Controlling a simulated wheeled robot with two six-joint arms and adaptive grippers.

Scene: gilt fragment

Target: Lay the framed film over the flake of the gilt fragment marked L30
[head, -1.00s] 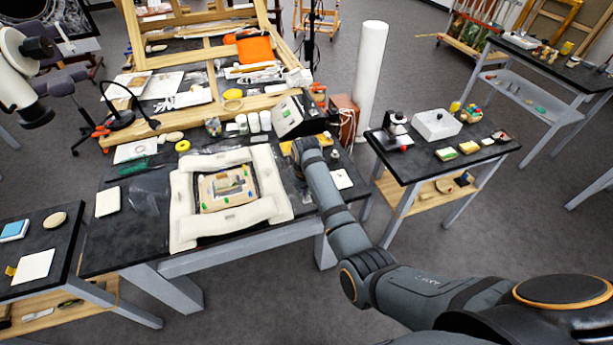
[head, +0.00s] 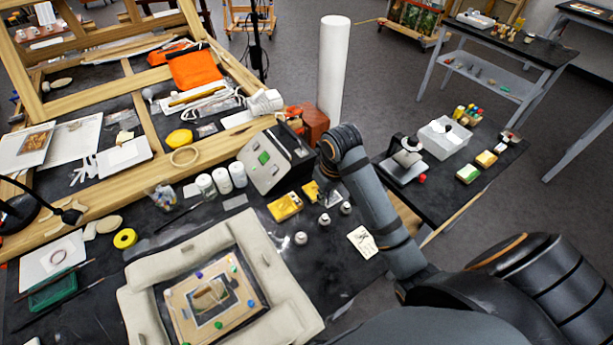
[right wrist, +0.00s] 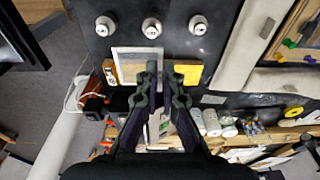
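The gilt fragment (head: 240,310) lies inside a pale padded surround (head: 277,262) at the bottom of the head view. Small coloured markers stand on it; no label is readable. The right gripper (head: 318,192) reaches down at the table's right side, beside the grey device. In the right wrist view, its fingers (right wrist: 157,68) are close together over a pale-rimmed, see-through square, which looks like the framed film (right wrist: 126,58). The fingers cover its right part, so I cannot tell whether they grip it. The left gripper is not in view.
A yellow block (head: 284,207) lies beside the right gripper. Several small metal-topped pieces (head: 324,219) stand in front of it. The grey device (head: 276,160) and white jars (head: 222,180) stand behind and left. A printed card (head: 362,243) lies at the right edge.

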